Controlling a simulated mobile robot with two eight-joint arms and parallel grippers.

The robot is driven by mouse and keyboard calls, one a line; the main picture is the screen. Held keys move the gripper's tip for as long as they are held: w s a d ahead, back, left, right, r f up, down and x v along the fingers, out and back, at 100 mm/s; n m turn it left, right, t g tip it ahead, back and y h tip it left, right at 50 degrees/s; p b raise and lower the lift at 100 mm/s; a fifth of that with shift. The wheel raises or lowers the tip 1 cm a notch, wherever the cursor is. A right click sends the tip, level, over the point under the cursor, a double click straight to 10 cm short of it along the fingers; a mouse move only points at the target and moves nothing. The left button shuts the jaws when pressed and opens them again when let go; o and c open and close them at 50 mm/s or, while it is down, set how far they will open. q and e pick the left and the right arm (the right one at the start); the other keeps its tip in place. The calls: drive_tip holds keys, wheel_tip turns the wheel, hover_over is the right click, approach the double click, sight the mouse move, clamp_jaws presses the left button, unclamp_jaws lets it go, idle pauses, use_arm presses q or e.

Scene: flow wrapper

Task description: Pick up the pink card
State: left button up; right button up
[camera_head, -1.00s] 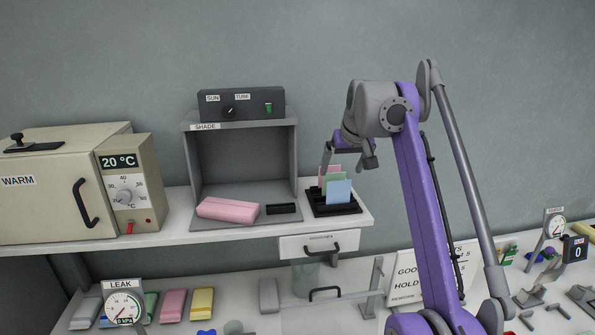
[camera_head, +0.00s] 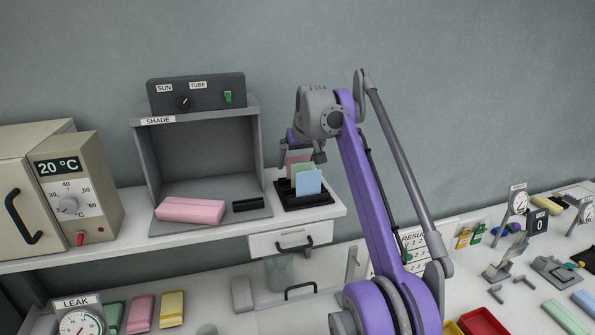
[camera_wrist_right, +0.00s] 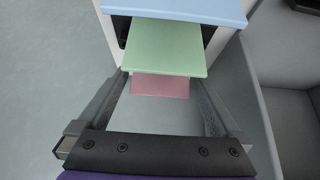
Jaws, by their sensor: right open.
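The pink card (camera_head: 293,161) stands upright in a black slotted rack (camera_head: 318,201) on the shelf, behind a green card (camera_head: 301,172) and a blue card (camera_head: 308,183). My right gripper (camera_head: 301,158) is open and empty just above the cards. In the right wrist view the pink card (camera_wrist_right: 160,86) lies in the picture between the two spread fingers (camera_wrist_right: 162,80), with a gap on each side. The green card (camera_wrist_right: 165,45) and blue card (camera_wrist_right: 180,8) are beyond it. The pink card's lower part is hidden. My left gripper is not in view.
A shade box (camera_head: 200,140) stands left of the rack, with a pink pack (camera_head: 190,210) and a small black block (camera_head: 248,204) in front. A drawer (camera_head: 290,241) hangs below the shelf. The lower bench holds gauges and several packs.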

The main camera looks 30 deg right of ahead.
drive_tip(key=f, duration=0.2)
drive_tip(key=shift+w+f, duration=0.4)
drive_tip(key=shift+w+d+f, duration=0.15)
drive_tip(key=shift+w+f, duration=0.1)
drive_tip(key=shift+w, duration=0.05)
drive_tip(key=c, duration=1.2)
drive_tip(key=shift+o, duration=0.2)
drive_tip(key=shift+r, duration=0.15)
